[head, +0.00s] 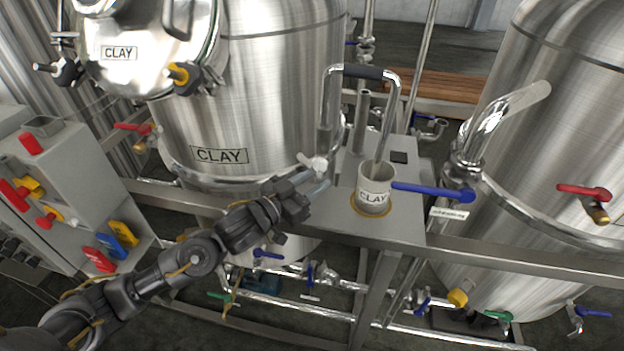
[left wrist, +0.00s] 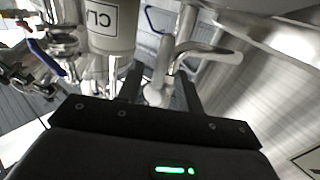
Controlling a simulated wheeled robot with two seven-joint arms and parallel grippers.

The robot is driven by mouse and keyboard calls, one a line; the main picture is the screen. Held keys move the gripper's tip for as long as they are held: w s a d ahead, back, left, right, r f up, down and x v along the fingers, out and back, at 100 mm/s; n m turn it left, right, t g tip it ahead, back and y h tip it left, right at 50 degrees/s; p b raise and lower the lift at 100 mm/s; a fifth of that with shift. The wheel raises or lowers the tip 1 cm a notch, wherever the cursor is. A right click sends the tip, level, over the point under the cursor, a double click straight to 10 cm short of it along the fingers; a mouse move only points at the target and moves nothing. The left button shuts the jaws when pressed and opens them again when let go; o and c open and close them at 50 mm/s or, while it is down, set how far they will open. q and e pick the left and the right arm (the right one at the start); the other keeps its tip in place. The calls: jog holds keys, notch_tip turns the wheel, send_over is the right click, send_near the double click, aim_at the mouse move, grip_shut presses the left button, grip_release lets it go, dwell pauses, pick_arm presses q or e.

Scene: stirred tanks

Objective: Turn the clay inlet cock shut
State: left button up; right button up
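The steel tank marked CLAY (head: 255,110) stands at the centre left in the head view. A pale cock with a silver lever (head: 317,164) sits at its lower right side; no label on it is readable. My left gripper (head: 306,196) is just below and beside this cock. In the left wrist view my left gripper (left wrist: 160,92) has its two dark fingers apart, with the cock's pale body (left wrist: 157,93) showing between them. I see gaps beside the body, and cannot tell whether either finger touches it. My right gripper is in neither view.
A cup marked CLAY (head: 373,201) stands on the steel stand right of my gripper, under a bent pipe. A blue lever (head: 432,190) is beside it. Another tank (head: 560,140) fills the right. A grey control box (head: 65,190) is at the left. Pipes with valves run below.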

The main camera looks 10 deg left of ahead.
pick_arm(q)
jog(key=shift+c, duration=0.2)
grip_shut()
jog(key=shift+w, duration=0.1)
